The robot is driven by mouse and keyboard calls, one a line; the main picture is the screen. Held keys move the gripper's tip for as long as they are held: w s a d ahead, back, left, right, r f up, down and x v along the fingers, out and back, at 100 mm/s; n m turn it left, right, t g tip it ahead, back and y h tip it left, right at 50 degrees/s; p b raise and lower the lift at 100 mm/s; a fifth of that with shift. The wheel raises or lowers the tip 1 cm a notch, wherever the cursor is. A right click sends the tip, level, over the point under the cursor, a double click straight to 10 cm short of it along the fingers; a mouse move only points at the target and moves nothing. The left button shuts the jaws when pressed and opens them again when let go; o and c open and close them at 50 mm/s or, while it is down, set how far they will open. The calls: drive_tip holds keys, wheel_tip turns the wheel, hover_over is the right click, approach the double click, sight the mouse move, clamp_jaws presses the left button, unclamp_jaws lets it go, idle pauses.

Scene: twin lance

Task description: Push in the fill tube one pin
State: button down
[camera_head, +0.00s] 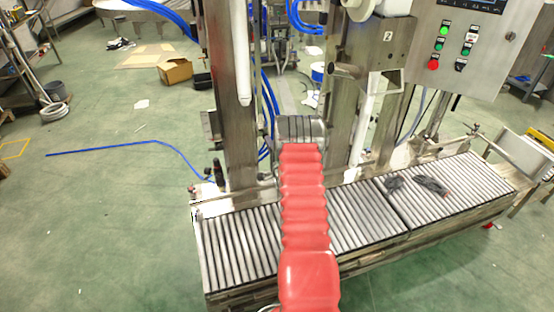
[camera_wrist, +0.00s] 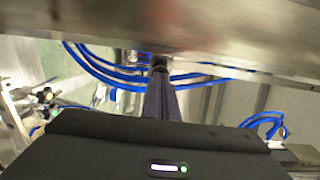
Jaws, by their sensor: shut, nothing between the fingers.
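The left white fill tube (camera_head: 241,50) hangs upright beside the left steel column, above the roller conveyor. A second white tube (camera_head: 364,120) stands at the right, below a steel housing marked 2. My gripper (camera_wrist: 160,68) shows in the wrist view as two dark fingers close together, shut with nothing held. Their tips are near the lower edge of a blurred steel beam (camera_wrist: 220,30); I cannot tell whether they touch it. A small dark round end shows at the tips, and I cannot tell if it is a pin. In the head view my red-sleeved arm hides the gripper.
The roller conveyor (camera_head: 357,218) runs across the front, with dark objects (camera_head: 432,185) lying on its right part. A control panel (camera_head: 462,45) stands at upper right. Blue hoses (camera_wrist: 95,65) run behind the fingers. Green floor at left is mostly open, with a cardboard box (camera_head: 175,71).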

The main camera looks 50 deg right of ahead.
drive_tip(key=v, duration=1.3)
drive_tip(key=shift+s+f, duration=0.1)
drive_tip(key=shift+f, duration=0.05)
drive_tip(key=s+a+f+n+g+y, duration=0.1)
drive_tip(key=s+f+n+g, duration=0.15)
drive_tip(key=f, duration=0.35)
drive_tip(key=s+f+n+g+y, duration=0.1)
drive_tip(key=s+f+n+g, duration=0.15)
drive_tip(key=f, duration=0.35)
drive_tip(key=s+a+n+g+y, duration=0.2)
drive_tip(key=s+a+n+g, duration=0.1)
drive_tip(key=a+g, duration=0.2)
drive_tip(key=s+a+r+n+y, duration=0.1)
drive_tip(key=s+a+r+n, duration=0.4)
drive_tip(key=a+r, duration=0.8)
drive_tip(key=s+a+r+n+y, duration=0.2)
drive_tip(key=s+a+r+n, duration=0.3)
drive_tip(key=a+r, duration=0.9)
drive_tip(key=s+a+r+n+y, duration=0.1)
drive_tip(key=s+a+r+n, duration=0.4)
drive_tip(key=a+r, duration=0.8)
drive_tip(key=shift+s+a+r+n+y, duration=0.25)
drive_tip(key=shift+s+r+n+y, duration=0.05)
drive_tip(key=shift+r+n+y, duration=0.1)
